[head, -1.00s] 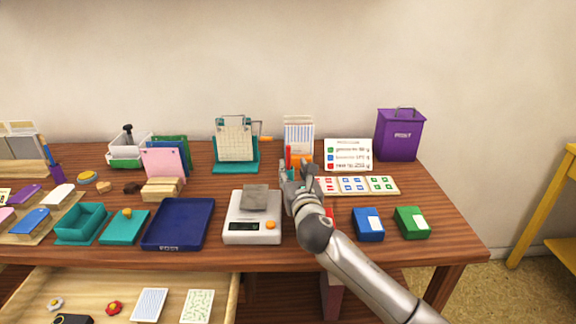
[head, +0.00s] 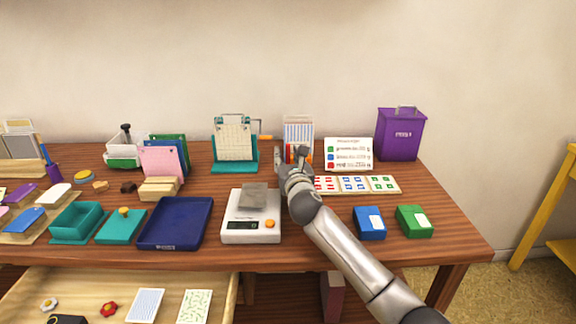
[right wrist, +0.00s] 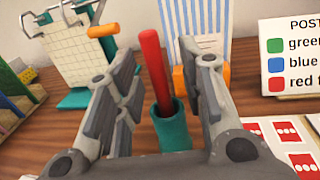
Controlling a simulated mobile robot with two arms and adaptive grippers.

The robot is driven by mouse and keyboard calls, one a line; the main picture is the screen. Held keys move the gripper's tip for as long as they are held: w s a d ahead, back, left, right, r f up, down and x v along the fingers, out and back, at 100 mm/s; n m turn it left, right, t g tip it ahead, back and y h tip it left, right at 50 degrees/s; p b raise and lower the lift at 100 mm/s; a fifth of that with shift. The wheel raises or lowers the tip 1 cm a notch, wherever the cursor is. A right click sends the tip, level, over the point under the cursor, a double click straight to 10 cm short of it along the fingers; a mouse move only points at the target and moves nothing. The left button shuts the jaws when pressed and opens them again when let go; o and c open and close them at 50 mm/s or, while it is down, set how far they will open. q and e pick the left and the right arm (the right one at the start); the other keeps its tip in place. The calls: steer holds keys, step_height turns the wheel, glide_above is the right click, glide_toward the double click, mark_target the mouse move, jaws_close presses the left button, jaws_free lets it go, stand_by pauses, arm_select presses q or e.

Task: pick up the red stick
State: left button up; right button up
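The red stick (right wrist: 153,65) stands slightly tilted in a small teal holder (right wrist: 172,130) in the right wrist view. My right gripper (right wrist: 158,72) is open, with one finger to the left and one to the right of the stick. Gaps show on both sides, so it does not grip the stick. In the head view my right gripper (head: 292,163) is at the back of the table and largely hides the stick and its holder. My left gripper is not in view.
A striped card (head: 299,128) in an orange stand is just behind the stick. A teal stand with a grid sheet (head: 234,138) is to the left. A sign (head: 348,154) and stamped cards (head: 354,184) are to the right. A scale (head: 250,228) stands nearer the front.

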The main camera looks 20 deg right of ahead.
jaws_close()
steer(key=shift+r, duration=0.15)
steer(key=shift+r, duration=0.2)
step_height(320, 180, up, 8)
steer(key=p, duration=0.3)
steer(key=shift+r, duration=0.1)
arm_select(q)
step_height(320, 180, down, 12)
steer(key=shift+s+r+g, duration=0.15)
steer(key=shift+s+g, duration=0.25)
arm_select(e)
steer(key=shift+r, duration=0.55)
